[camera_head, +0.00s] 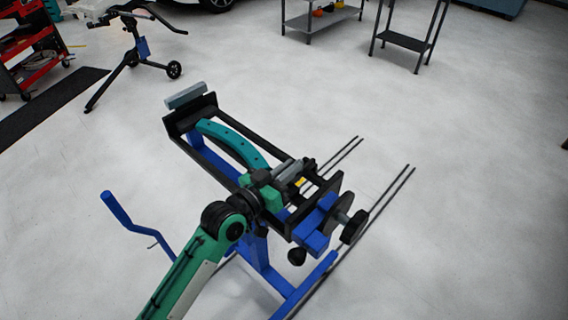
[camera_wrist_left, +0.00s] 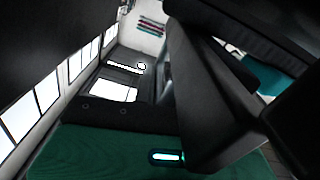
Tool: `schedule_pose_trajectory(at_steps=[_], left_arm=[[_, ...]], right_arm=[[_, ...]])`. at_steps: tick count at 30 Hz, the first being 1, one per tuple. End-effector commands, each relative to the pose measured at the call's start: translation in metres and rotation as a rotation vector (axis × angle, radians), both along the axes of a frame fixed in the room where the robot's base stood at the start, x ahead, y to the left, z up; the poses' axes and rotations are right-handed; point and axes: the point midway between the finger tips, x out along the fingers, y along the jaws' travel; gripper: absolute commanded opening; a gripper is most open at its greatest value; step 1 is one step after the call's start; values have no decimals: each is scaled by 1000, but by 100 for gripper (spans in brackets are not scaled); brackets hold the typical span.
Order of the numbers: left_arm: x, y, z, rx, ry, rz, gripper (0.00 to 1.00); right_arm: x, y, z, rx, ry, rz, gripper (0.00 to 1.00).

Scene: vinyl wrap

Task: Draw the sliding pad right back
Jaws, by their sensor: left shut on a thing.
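A stand with black rails (camera_head: 263,132) and a blue frame holds a curved teal piece (camera_head: 232,143). A grey pad (camera_head: 186,96) sits at its far left end. The sliding pad (camera_head: 289,170), also grey-topped, is on the rails toward the near right end, close to the teal piece's near end. My left gripper (camera_head: 287,186) is at the sliding pad and shut on it; its fingers are partly hidden among dark parts. In the left wrist view, large dark surfaces fill the near field, and a bit of teal (camera_wrist_left: 272,75) shows at right. My right gripper is not in view.
A black hand knob (camera_head: 353,226) sticks out at the stand's near right end. A blue crank-shaped bar (camera_head: 130,215) rises left of my arm. Thin dark rods (camera_head: 395,187) extend right of the stand. Open pale floor surrounds it; shelves (camera_head: 320,20) stand far back.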

Motion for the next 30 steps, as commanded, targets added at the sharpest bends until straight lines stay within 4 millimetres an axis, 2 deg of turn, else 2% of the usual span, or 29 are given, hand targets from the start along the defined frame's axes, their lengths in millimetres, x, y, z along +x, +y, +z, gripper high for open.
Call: schedule_pose_trajectory(at_steps=[2, 3, 5, 6, 17, 22, 30], left_arm=[[1, 1, 0, -2, -1, 1, 0], [1, 1, 0, -2, -1, 1, 18], [1, 1, 0, -1, -1, 1, 30], [1, 1, 0, -1, -1, 1, 32], [-4, 5, -1, 0, -1, 1, 32], [-24, 25, -2, 2, -1, 1, 32], [-67, 68, -3, 2, 0, 2, 32]], right_arm=[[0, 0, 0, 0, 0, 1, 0], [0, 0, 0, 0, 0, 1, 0], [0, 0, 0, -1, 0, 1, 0], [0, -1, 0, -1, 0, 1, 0], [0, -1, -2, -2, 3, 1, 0], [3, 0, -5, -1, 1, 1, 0], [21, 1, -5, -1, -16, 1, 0]])
